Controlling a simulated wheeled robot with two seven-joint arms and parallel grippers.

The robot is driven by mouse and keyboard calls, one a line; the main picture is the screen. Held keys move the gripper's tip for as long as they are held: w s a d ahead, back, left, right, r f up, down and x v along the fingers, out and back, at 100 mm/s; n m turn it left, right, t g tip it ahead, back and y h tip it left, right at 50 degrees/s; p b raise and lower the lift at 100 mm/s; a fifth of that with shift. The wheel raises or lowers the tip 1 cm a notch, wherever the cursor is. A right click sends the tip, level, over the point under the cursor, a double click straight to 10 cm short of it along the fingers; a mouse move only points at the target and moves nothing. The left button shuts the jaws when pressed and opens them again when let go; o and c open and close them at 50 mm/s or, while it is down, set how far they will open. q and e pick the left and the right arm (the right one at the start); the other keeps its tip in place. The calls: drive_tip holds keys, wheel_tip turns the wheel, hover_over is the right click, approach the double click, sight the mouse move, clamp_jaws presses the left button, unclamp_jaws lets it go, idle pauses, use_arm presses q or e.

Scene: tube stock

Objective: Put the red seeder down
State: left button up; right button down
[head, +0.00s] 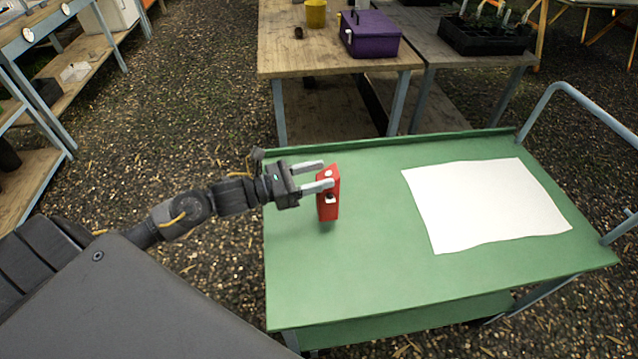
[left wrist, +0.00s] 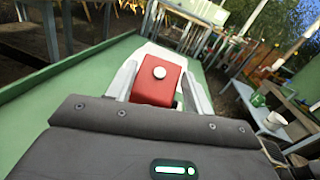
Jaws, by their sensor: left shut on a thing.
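The red seeder (head: 328,205) is an upright red box with a white round knob on top and a small white and dark part on its side. My left gripper (head: 318,176) is shut on its upper part from the left. In the left wrist view the seeder (left wrist: 157,88) stands between the two pale fingers (left wrist: 158,85). The seeder is over the left part of the green cart top (head: 370,270). I cannot tell whether its bottom touches the surface. My right gripper is not in view.
A white sheet (head: 485,205) lies on the right of the cart top. The green surface around the seeder is clear. A rail (head: 575,88) rises at the cart's right end. Behind stands a wooden table (head: 290,45) with a purple box (head: 370,38) and a yellow pot (head: 315,14).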

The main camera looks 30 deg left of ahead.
sight(326, 212)
use_arm(q)
drive_tip(key=shift+w+d+f, duration=0.2)
drive_tip(key=shift+w+f, duration=0.35)
drive_tip(key=shift+f, duration=0.05)
wheel_tip(326, 212, down, 2)
drive_tip(key=shift+f+p, duration=0.15)
drive_tip(key=shift+p, duration=0.2)
drive_tip(key=shift+f, duration=0.4)
drive_tip(key=o, duration=1.6)
